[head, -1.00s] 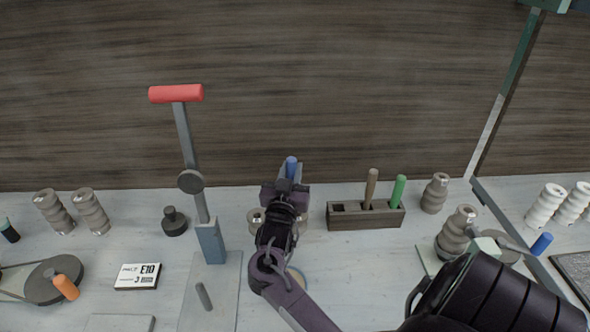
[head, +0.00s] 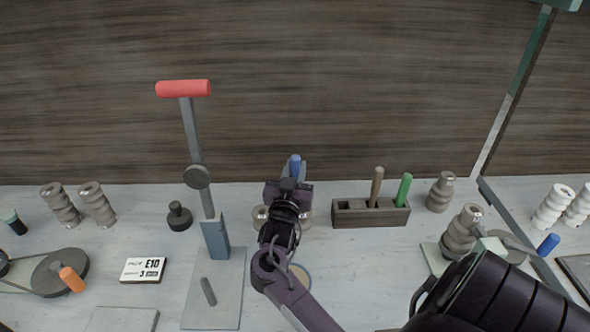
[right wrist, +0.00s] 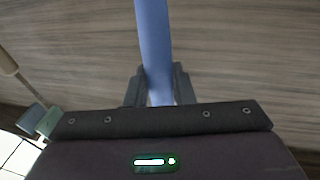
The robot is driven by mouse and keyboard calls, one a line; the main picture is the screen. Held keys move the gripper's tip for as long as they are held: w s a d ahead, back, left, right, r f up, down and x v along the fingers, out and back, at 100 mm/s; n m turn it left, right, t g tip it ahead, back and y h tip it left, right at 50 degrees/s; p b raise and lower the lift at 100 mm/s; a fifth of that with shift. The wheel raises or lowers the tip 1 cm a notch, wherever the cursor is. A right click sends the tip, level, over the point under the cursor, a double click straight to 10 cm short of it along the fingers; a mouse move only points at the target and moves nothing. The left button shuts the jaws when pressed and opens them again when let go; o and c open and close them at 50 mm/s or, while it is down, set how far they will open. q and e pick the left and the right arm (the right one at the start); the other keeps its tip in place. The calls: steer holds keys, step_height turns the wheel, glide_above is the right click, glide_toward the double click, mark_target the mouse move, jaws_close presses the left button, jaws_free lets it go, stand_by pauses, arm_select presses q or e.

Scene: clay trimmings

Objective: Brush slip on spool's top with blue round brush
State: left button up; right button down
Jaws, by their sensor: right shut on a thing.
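My right gripper (head: 296,172) is shut on the blue brush (head: 295,164). Its blue handle stands up between the fingers and also shows in the right wrist view (right wrist: 154,45). The brush's bristle end is hidden. Behind the wrist, a round brownish thing (head: 260,217) shows on both sides, mostly covered; I cannot tell whether it is a spool. Ribbed grey-brown spools stand at the left (head: 60,205), beside the brush block (head: 440,192) and on a pale pad at the right (head: 461,233). A tan-rimmed round thing (head: 301,277) is partly hidden by my arm. My left gripper is out of view.
A dark block (head: 350,218) holds a brown-handled and a green-handled tool. A red-handled lever press (head: 207,190) stands left of my gripper. A label card (head: 143,270), an orange-handled tool (head: 72,279) and white spools (head: 553,207) lie farther out. A wooden wall closes the back.

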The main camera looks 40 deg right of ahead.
steer(key=shift+f, duration=0.2)
stand_by(0.4)
steer(key=shift+r+p, duration=0.35)
steer(key=shift+r, duration=0.05)
steer(key=shift+s, duration=0.1)
steer(key=shift+s+a+p, duration=0.45)
steer(key=shift+s+a, duration=0.2)
steer(key=shift+s, duration=0.05)
steer(key=shift+f, duration=0.4)
stand_by(0.5)
